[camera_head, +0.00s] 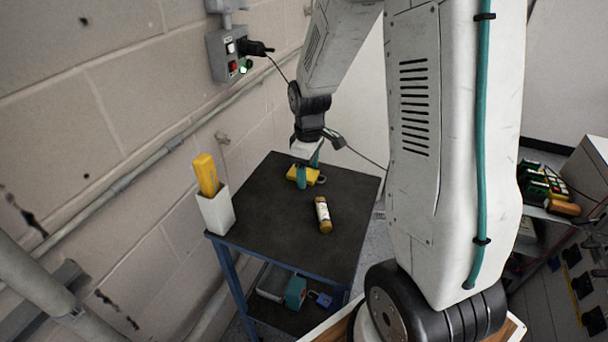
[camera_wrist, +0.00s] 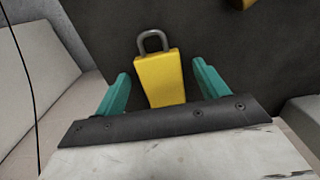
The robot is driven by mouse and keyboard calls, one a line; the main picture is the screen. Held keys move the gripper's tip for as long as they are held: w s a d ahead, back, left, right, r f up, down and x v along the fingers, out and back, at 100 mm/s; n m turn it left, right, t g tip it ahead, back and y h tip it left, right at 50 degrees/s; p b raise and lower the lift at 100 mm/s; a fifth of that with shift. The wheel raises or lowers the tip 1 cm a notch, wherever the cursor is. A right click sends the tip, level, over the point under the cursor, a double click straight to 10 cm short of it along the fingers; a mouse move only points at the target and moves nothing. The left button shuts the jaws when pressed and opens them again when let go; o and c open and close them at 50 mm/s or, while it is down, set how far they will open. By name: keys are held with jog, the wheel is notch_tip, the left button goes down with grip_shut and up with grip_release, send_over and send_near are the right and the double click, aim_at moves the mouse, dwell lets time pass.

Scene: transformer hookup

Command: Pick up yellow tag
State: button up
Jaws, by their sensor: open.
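A yellow padlock-shaped piece with a grey shackle (camera_wrist: 158,78) lies on the dark top of a small table (camera_head: 265,215). It shows partly behind my gripper in the head view (camera_head: 316,177). My gripper (camera_wrist: 160,72) is open, with its teal fingers on either side of the yellow piece and visible gaps to both. In the head view my gripper (camera_head: 306,174) points down at the table's far part. A second yellow piece (camera_head: 206,173) stands upright in a white holder (camera_head: 216,211) at the table's left edge. I cannot tell a separate flat tag.
A labelled cylinder with brownish ends (camera_head: 324,214) lies on the table nearer to me. Teal (camera_head: 295,291) and blue (camera_head: 321,299) items sit on the lower shelf. A grey switch box (camera_head: 228,55) with a plugged cable is on the left wall. The table's front left is clear.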

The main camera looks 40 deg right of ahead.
jog(key=c, duration=1)
jog(key=shift+c, duration=0.4)
jog(key=shift+r, duration=0.1)
